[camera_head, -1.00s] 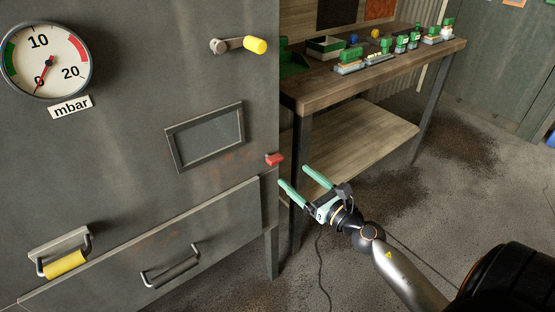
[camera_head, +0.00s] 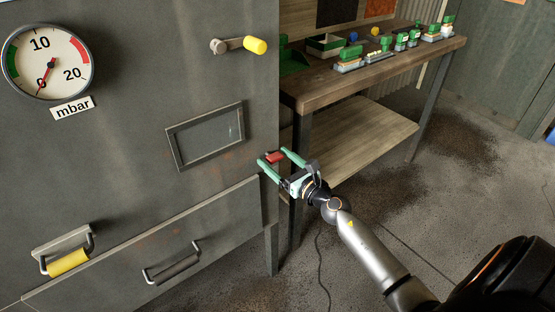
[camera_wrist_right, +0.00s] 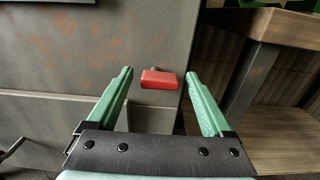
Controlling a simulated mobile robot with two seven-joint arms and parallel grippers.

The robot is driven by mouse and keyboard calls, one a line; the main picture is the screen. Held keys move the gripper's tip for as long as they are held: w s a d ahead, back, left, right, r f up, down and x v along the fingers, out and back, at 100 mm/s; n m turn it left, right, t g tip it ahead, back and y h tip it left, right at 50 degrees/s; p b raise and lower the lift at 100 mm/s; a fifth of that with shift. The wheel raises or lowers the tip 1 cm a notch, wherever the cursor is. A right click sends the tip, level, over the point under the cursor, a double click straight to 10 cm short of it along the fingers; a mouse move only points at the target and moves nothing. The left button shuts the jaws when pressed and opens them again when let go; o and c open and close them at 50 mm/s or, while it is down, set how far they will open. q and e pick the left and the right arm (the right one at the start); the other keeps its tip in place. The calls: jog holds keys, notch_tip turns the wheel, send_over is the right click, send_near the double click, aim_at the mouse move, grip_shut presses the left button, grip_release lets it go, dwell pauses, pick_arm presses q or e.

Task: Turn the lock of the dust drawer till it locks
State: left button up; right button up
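The lock is a small red knob (camera_head: 275,157) on the grey cabinet front, near its right edge and just above the drawer's top right corner. It also shows in the right wrist view (camera_wrist_right: 159,79), lying level, between and beyond the fingertips. My right gripper (camera_head: 274,156) is open, its two green fingers reaching to either side of the knob. In the right wrist view the gripper (camera_wrist_right: 159,76) has clear gaps on both sides of the knob, with no contact visible. The dust drawer (camera_head: 150,245) is flush with the cabinet front and has a dark bar handle (camera_head: 172,270). My left gripper is not in view.
A yellow-handled lever (camera_head: 255,45) sticks out above, and a yellow-grip handle (camera_head: 68,262) is at lower left. A pressure gauge (camera_head: 47,62) is at upper left. Open floor lies at the right.

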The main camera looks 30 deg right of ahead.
grip_shut()
dwell(0.5)
jog(key=m+p, duration=0.1)
jog(key=m, duration=0.3)
jog(key=shift+f, duration=0.1)
jog(key=m+p, duration=0.1)
jog(key=m, duration=0.3)
jog(key=shift+a+f+m, duration=0.1)
jog(key=shift+f+m, duration=0.05)
jog(key=shift+m, duration=0.15)
jog(key=m, duration=0.2)
jog(key=shift+a+m+p, duration=0.1)
jog(key=shift+m+p, duration=0.2)
jog(key=shift+m, duration=0.1)
jog(key=m+p, duration=0.1)
jog(key=m, duration=0.3)
jog(key=shift+a+f+m+p, duration=0.1)
jog(key=shift+a+m+p, duration=0.05)
jog(key=shift+m+p, duration=0.2)
jog(key=shift+m, duration=0.85)
